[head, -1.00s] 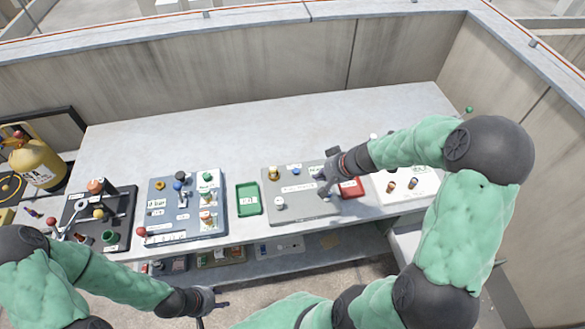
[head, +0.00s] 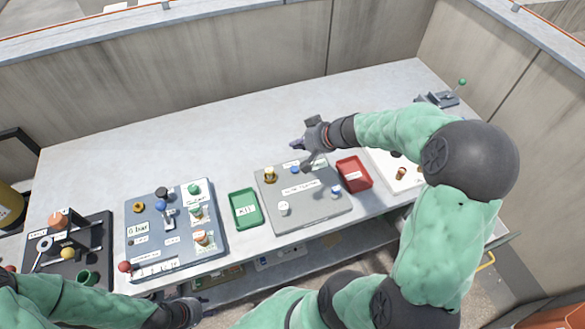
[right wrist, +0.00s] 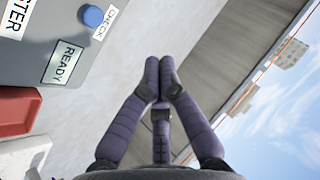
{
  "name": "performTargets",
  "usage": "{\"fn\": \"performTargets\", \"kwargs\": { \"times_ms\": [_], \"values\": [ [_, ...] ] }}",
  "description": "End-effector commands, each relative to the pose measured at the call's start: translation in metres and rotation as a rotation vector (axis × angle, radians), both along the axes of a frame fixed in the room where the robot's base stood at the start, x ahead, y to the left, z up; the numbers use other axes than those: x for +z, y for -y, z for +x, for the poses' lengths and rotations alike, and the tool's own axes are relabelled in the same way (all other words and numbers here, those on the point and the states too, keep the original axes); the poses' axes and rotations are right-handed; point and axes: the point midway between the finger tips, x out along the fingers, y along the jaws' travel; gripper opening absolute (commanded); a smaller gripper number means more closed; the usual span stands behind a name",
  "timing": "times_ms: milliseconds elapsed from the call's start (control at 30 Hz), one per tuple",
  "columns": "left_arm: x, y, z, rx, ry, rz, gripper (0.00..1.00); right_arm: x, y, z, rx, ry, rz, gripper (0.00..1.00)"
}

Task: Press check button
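The check button is a blue round knob (head: 294,169) near the back edge of a grey tester panel (head: 305,208). In the right wrist view the blue button (right wrist: 92,15) stands beside a white CHECK label (right wrist: 106,22), at the upper left. My right gripper (head: 299,146) is above the table just behind the panel, apart from the button. In the right wrist view its purple fingers (right wrist: 160,75) meet at the tips with nothing between them. My left gripper (head: 190,311) is low at the bottom edge, in front of the table; its fingers are unclear.
A red tray (head: 364,187) sits right of the panel and a green tray (head: 234,216) left of it. A second blue knob (head: 336,191) is at the panel's right. A blue-grey valve board (head: 150,248) stands further left. The table's back (head: 200,130) is clear.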

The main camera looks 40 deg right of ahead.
Motion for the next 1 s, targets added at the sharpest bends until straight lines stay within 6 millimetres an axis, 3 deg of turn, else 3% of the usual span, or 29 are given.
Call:
{"fn": "performTargets", "kwargs": {
  "times_ms": [267,800,1000],
  "values": [
    [-0.004,0.0,0.0,0.0,0.0,0.0,0.4,-0.006,0.0,0.0,0.0,-0.001,0.001,0.0],
    [-0.043,0.0,0.0,0.0,0.0,0.0,0.4,-0.071,0.0,0.0,0.0,0.0,-0.001,0.0],
    [-0.059,0.0,0.0,0.0,0.0,0.0,0.4,-0.084,0.0,0.0,0.0,-0.001,0.0,0.0]
  ]
}}
